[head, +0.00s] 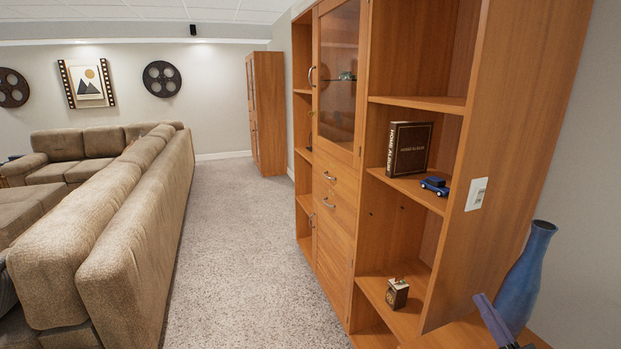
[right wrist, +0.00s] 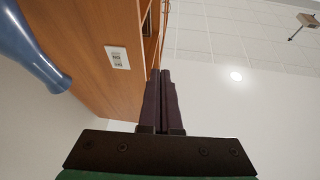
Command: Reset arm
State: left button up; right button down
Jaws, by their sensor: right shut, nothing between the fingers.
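My right gripper (head: 484,303) is at the lower right of the head view, beside the blue vase (head: 527,275) and in front of its lower part. In the right wrist view its two dark fingers (right wrist: 165,76) lie together, shut and empty, pointing toward the cabinet and ceiling. The blue vase (right wrist: 32,50) also shows at the left of that view. I cannot tell whether the gripper touches anything. My left gripper is not in view.
A tall wooden cabinet (head: 532,120) fills the right side, with a book (head: 409,149), a blue toy car (head: 435,186) and a small box (head: 397,293) on its shelves. A wooden surface (head: 465,335) lies below the vase. A beige sofa (head: 140,230) stands left. Carpet (head: 235,240) between is clear.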

jog(key=s+a+f+g+h, duration=0.1)
jog(key=a+f+g+h, duration=0.1)
jog(key=a+f+g, duration=0.4)
jog(key=s+a+f+g+h, duration=0.1)
jog(key=a+f+g, duration=0.3)
jog(key=f, duration=0.4)
jog(key=s+a+f+g+h, duration=0.1)
jog(key=s+a+f+g, duration=0.15)
jog(key=s+g, duration=0.4)
jog(key=s+a+f+g, duration=0.2)
jog(key=s+a+g, duration=0.1)
jog(key=s, duration=0.7)
notch_tip(320, 180, down, 22)
jog(key=s, duration=0.2)
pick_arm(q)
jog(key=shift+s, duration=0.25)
pick_arm(e)
jog(key=s+d+f+n+g, duration=0.1)
jog(key=s+d+f+g, duration=0.1)
jog(key=s+f, duration=1.3)
jog(key=shift+s+d+f, duration=0.25)
jog(key=shift+s+d, duration=0.45)
jog(key=shift+s, duration=0.4)
